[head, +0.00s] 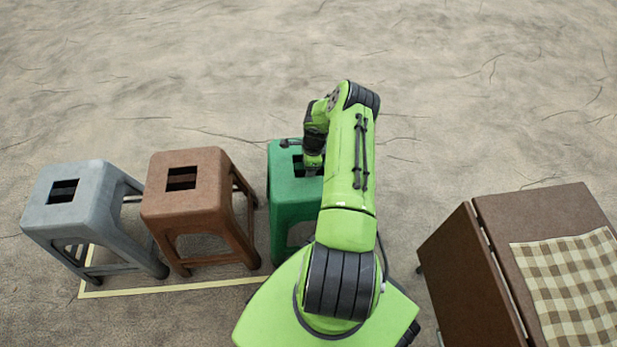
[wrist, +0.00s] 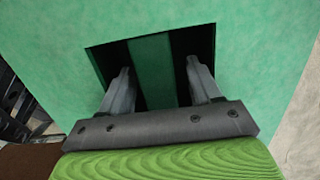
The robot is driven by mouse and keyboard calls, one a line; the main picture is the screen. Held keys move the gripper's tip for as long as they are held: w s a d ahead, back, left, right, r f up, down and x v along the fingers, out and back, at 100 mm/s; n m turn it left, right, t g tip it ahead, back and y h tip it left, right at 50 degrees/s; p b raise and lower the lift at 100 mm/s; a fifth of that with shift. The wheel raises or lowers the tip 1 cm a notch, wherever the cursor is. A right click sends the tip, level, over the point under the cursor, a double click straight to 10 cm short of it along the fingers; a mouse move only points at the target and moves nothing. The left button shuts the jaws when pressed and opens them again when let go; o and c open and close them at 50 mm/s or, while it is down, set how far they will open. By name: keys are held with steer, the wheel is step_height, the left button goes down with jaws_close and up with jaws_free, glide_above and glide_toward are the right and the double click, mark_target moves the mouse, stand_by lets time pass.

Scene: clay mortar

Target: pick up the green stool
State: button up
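The green stool (head: 290,208) stands on the floor at the right end of a row of stools, partly hidden behind my arm. Its seat (wrist: 60,85) fills the wrist view, with a dark rectangular opening crossed by a green bar (wrist: 153,72). My gripper (wrist: 159,66) is open, pointing down at this opening. One finger is on each side of the bar. The left finger looks close to the bar; a dark gap shows at the right. How deep the fingertips reach is hard to tell. In the head view my gripper (head: 312,160) is over the seat.
A brown stool (head: 188,203) stands close to the left, and a grey stool (head: 80,215) beyond it. Pale yellow tape (head: 180,288) marks the floor. A brown table (head: 500,220) with a checked cloth (head: 575,290) stands at right. The floor behind is clear.

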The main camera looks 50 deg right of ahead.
jaws_close()
steer(key=shift+r, duration=0.1)
stand_by(1.1)
